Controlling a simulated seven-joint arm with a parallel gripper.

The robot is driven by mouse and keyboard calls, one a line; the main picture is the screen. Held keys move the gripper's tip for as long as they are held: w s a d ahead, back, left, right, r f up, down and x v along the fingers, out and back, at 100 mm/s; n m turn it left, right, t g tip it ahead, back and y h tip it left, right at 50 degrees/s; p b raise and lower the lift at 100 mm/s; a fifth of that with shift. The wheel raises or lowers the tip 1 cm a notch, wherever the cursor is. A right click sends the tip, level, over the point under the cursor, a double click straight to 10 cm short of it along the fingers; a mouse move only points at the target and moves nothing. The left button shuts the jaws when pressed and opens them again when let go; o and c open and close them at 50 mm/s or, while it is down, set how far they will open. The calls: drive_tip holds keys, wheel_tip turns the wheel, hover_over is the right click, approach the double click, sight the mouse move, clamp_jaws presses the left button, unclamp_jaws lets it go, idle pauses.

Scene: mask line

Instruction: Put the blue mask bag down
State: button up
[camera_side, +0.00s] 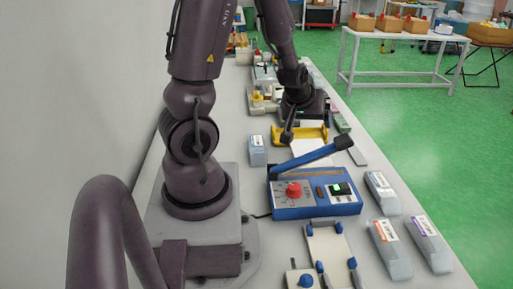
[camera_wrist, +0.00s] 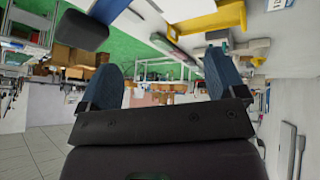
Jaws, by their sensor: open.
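My gripper (camera_side: 289,130) is above the line, near the yellow holder (camera_side: 314,134) and the blue lever of the sealer. In the wrist view my gripper (camera_wrist: 164,78) has its two blue-grey fingers wide apart, with nothing between them. A small pale bag with a blue label (camera_side: 257,152) stands on the table left of the holder, apart from my gripper. It may be the blue mask bag. Another pale bag (camera_side: 380,187) lies right of the sealer; its label colour is hard to tell.
The blue sealer (camera_side: 315,205) has a red knob and a raised lever (camera_side: 312,159). Bags with orange (camera_side: 392,258) and purple (camera_side: 428,247) labels lie at the front right. A white jig (camera_side: 330,252) with blue knobs is in front. More fixtures stand behind my gripper.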

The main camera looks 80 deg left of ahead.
drive_tip(key=s+a+f+n+g+y, duration=0.2)
drive_tip(key=s+a+f+n+g, duration=0.1)
drive_tip(key=s+a+f, duration=0.3)
drive_tip(key=n+g+y, duration=0.2)
approach(256, 139)
drive_tip(key=a+f, duration=0.2)
drive_tip(key=shift+s+a, duration=0.35)
drive_tip(key=shift+s, duration=0.05)
drive_tip(key=x, duration=0.6)
drive_tip(key=shift+w+f, duration=0.2)
drive_tip(key=shift+w, duration=0.15)
drive_tip(key=c, duration=1.1)
drive_tip(key=shift+o, duration=0.2)
drive_tip(key=shift+r, duration=0.15)
